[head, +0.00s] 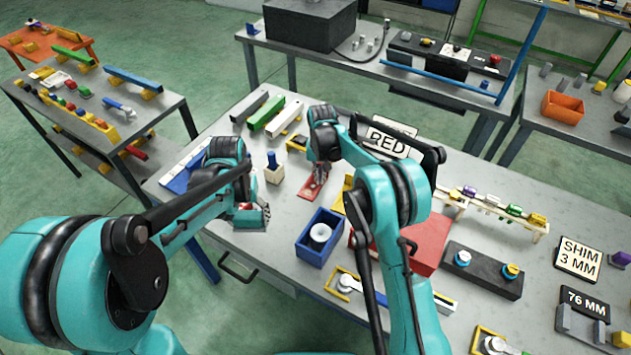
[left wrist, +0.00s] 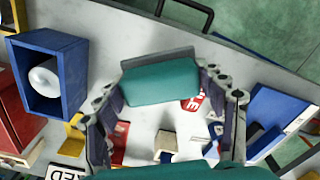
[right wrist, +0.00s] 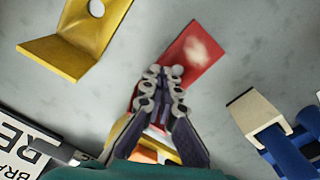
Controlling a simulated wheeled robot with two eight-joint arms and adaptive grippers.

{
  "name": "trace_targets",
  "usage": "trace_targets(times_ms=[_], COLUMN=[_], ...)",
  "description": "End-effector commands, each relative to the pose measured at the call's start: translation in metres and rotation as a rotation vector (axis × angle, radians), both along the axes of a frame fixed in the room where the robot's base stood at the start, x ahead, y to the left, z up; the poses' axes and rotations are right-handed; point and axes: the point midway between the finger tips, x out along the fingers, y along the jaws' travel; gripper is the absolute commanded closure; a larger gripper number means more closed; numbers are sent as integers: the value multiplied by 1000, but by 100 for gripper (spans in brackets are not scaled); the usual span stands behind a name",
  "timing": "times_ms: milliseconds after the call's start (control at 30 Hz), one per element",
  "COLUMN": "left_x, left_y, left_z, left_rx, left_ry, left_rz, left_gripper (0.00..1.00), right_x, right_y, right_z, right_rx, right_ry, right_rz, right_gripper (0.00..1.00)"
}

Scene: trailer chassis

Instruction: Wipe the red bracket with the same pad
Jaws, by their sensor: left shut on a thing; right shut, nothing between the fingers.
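The red bracket (head: 313,187) lies on the table. In the right wrist view the red bracket (right wrist: 195,52) shows a whitish smudge on its flat face. My right gripper (head: 320,172) is shut and empty, its fingertips (right wrist: 165,75) over the bracket's near part; whether they touch it I cannot tell. My left gripper (head: 252,214) is near the table's front edge, left of the bracket and apart from it. In the left wrist view my left gripper (left wrist: 168,100) is shut on the pad (left wrist: 160,82), a teal block with a grey layer on its far side.
A blue bin (head: 320,238) holding a white round part stands in front of the bracket. A yellow bracket (right wrist: 80,40) lies beside the red one. A pale block with a blue top (head: 273,170) stands between my grippers. The RED sign (head: 388,143) stands behind my right arm.

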Motion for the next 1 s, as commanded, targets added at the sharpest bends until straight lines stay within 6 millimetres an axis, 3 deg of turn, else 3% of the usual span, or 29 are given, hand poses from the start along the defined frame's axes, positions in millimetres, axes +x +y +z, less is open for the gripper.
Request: trace_targets(times_ms=[700,1000], left_x=[0,0], left_y=[0,0], left_z=[-5,5], left_rx=[0,0], left_ry=[0,0], left_rz=[0,0], left_gripper=[66,66], right_x=[0,0], right_y=[0,0], right_z=[-8,10], right_rx=[0,0], right_ry=[0,0], right_rz=[0,0], right_gripper=[100,100])
